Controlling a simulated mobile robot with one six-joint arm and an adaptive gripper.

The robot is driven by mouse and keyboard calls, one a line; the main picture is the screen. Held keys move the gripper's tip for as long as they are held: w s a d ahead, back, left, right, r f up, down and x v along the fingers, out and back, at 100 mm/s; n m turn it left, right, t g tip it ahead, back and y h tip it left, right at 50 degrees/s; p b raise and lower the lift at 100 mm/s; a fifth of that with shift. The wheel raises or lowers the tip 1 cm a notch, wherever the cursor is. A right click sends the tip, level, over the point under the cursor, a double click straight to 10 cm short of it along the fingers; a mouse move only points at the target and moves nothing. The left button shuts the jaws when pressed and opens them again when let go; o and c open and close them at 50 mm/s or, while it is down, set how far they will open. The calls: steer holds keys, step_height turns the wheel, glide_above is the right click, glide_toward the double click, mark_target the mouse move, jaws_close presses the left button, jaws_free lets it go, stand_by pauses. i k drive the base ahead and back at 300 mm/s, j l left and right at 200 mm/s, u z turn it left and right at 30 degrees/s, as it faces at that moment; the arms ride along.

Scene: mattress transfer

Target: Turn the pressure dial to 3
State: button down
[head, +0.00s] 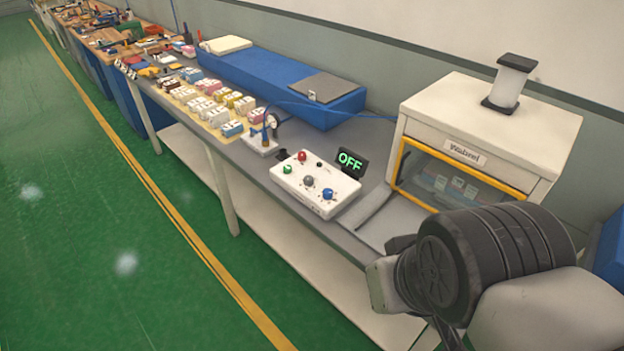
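A white control box (316,190) stands on the grey workbench, left of the cabinet. Its top carries a green knob or button (287,169), a red one (302,156), a grey knob (308,181) and a blue knob (327,193). Behind them a small display (351,161) reads "OFF" in green. A small round gauge (272,121) with blue fittings stands on a white base farther back. I cannot tell which of these is the pressure dial, and no numbers are readable. My arm fills the lower right; my gripper's fingers do not show.
A white cabinet (490,118) with a yellow-framed window stands right of the box. A long blue case (270,82) lies along the wall. Several small coloured blocks (215,104) lie left of it. A blue hose (340,112) crosses behind the box. Green floor (90,230) is clear at left.

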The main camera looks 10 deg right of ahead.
mark_target(328, 192)
steer(key=i+j, duration=0.15)
steer(key=i, duration=0.25)
steer(key=i+j, duration=0.2)
steer(key=i, duration=0.15)
steer(key=i+j+z, duration=0.1)
steer(key=i, duration=0.3)
